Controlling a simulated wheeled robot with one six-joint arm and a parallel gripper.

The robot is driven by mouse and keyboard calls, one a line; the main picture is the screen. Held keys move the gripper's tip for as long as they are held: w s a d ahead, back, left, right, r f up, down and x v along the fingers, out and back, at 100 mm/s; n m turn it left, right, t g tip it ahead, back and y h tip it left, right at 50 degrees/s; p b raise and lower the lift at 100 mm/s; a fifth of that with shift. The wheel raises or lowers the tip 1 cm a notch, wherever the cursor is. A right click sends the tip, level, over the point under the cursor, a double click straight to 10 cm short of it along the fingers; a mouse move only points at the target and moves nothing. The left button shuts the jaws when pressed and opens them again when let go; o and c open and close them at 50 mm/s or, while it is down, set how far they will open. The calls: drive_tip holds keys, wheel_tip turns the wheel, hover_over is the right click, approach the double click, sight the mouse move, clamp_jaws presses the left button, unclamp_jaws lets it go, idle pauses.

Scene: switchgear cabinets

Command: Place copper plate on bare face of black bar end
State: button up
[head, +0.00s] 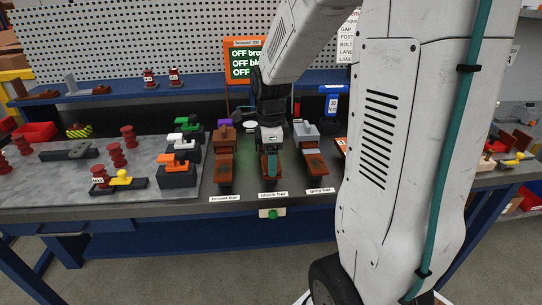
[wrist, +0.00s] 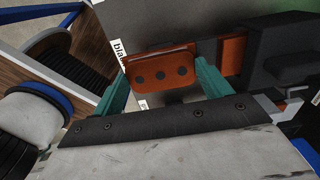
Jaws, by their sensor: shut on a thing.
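In the wrist view, a copper plate (wrist: 160,77) with several dark holes in a row sits between the teal fingers of my gripper (wrist: 163,72), which is shut on it. To the right of the right finger is the black bar (wrist: 277,48), with a bare copper face (wrist: 232,56) at its end. A narrow gap seems to show between plate and bar; I cannot tell their height difference. In the head view my gripper (head: 271,164) is above the black bar station, between the other two bars, and hides most of the black bar.
The brown bar (head: 225,165) stands to the left and the grey bar (head: 315,163) to the right, both close to my gripper. A grey mat (head: 60,180) on the left holds red insulators and coloured clamps. A green button (head: 272,214) is on the bench front.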

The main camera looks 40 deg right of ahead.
drive_tip(key=shift+f, duration=0.15)
drive_tip(key=o, duration=1.2)
drive_tip(key=shift+o, duration=0.2)
wheel_tip(320, 180, up, 12)
drive_tip(key=s+a+n, duration=0.7)
drive_tip(key=s+n, duration=0.2)
drive_tip(key=n, duration=0.3)
drive_tip(key=s+a+n+t, duration=0.1)
drive_tip(key=s+a+n, duration=0.6)
drive_tip(key=s+n, duration=0.3)
drive_tip(key=n, duration=0.2)
drive_tip(key=shift+s+a+f+n, duration=0.2)
drive_tip(key=shift+s+n, duration=0.1)
drive_tip(key=shift+n, duration=0.1)
